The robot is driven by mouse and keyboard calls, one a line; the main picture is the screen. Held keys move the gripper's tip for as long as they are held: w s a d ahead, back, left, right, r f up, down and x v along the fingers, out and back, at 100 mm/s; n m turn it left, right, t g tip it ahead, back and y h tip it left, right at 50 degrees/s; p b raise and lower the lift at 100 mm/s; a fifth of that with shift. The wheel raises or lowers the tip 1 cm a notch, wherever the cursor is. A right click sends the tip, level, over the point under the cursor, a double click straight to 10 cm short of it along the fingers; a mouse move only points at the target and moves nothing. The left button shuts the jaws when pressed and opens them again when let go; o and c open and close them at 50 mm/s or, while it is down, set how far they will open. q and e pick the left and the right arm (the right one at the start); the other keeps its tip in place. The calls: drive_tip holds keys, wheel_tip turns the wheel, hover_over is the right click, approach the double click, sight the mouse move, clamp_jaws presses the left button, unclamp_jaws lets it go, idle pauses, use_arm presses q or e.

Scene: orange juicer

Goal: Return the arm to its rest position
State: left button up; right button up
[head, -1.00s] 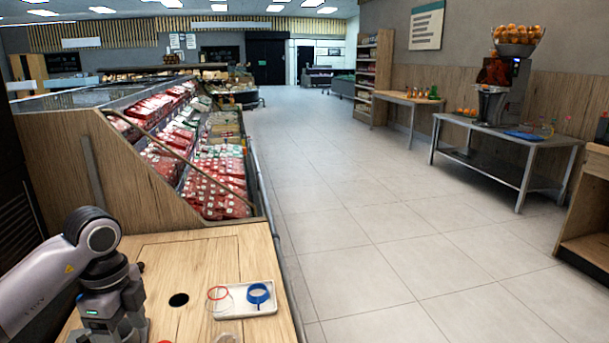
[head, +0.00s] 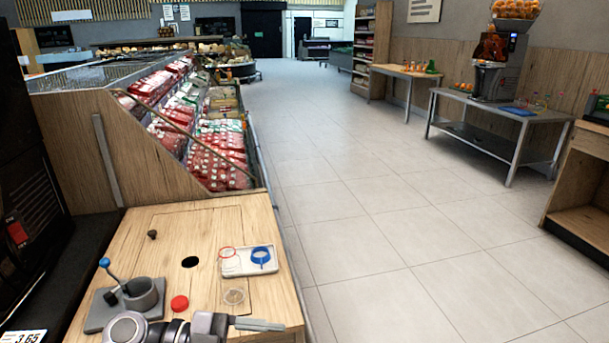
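My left gripper (head: 262,324) is low in the head view, over the front of the wooden counter (head: 215,220), its fingers pointing right. The fingers show as one narrow grey bar, so I cannot tell whether they are open or shut. I see nothing held in them. Grey arm links show to their left at the bottom edge. My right gripper is not in view.
On the counter are a grey device with a blue-knobbed lever (head: 105,263), a red cap (head: 180,303), a small clear cup (head: 233,296) and a white tray (head: 236,268) with rings. A dark hole (head: 190,262) lies behind. The tiled floor is clear.

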use_arm(q)
drive_tip(key=w+a+n+t+y+p, duration=0.25)
drive_tip(key=a+n+t+y, duration=0.35)
drive_tip(key=n+t, duration=0.95)
drive_tip(key=s+a+f+n+g+y+p, duration=0.1)
drive_tip(key=s+a+f+n+g+y, duration=0.1)
drive_tip(key=s+f, duration=0.4)
drive_tip(key=s+a+f+n+g+y+p, duration=0.1)
drive_tip(key=s+a+f+n+g+y, duration=0.2)
drive_tip(key=s+a+f+y, duration=0.3)
wheel_tip(320, 180, down, 5)
drive_tip(key=shift+s+a+n+g, duration=0.15)
drive_tip(key=shift+s+n+g, duration=0.2)
drive_tip(key=shift+s+n, duration=0.35)
